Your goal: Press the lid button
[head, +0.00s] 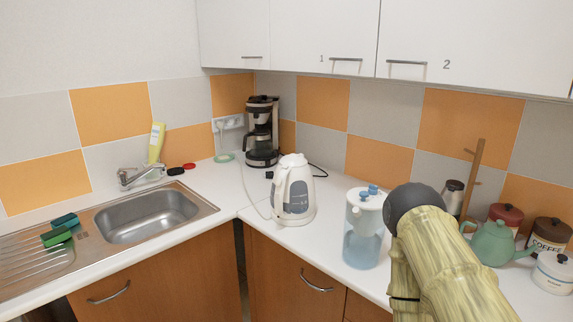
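The white electric kettle (295,195) stands upright on the white counter near the inner corner, in the middle of the head view. Its lid is on top and looks closed, and its handle is on the left side. The kettle's lid button is too small to make out. My arm, with a bamboo-like surface and a dark rounded end, rises at the lower right, apart from the kettle. My gripper's fingers do not show.
A water filter jug (362,245) stands right of the kettle, close to my arm. A coffee maker (262,135) is behind it. A green teapot (491,243) and canisters (549,236) stand at right. A sink (146,219) is left. White cupboards (290,35) hang above.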

